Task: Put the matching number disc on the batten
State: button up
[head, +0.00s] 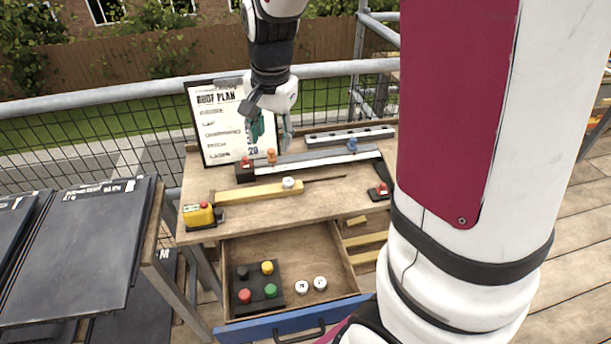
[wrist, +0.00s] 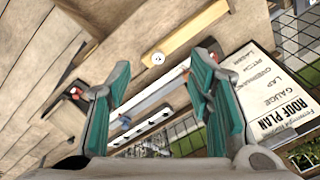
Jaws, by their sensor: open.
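The yellow wooden batten (head: 245,194) lies across the workbench. A white number disc (head: 288,183) sits on it near its right end; the wrist view shows the disc (wrist: 158,58) on the batten (wrist: 195,33) too. Two more white discs, a left one (head: 301,287) and a right one (head: 320,283), lie in the open drawer. Their marks are too small to read. The roof plan board (head: 216,135) stands at the back, with a blue "20" low on it, partly behind my gripper. My gripper (head: 272,147) is open and empty above the back of the bench, with teal fingers (wrist: 165,66) apart.
The drawer (head: 280,245) also holds a dark block (head: 257,292) with coloured knobs. A yellow tape measure (head: 198,216) sits at the bench's left front. Metal rails (head: 320,157) with clamps lie behind the batten.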

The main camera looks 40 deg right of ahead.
jog(key=s+a+r+n, duration=0.2)
jog(key=s+n, duration=0.2)
jog(key=s, duration=0.3)
jog(key=s+a+r+n+t, duration=0.1)
jog(key=s+a+r+n, duration=0.2)
jog(key=s, duration=0.5)
jog(key=s+a+r+n+t, duration=0.1)
jog(key=s+a+r+n, duration=0.1)
jog(key=s+n, duration=0.3)
jog(key=shift+s+a+r, duration=0.15)
jog(key=shift+s+r, duration=0.55)
jog(key=shift+s, duration=0.55)
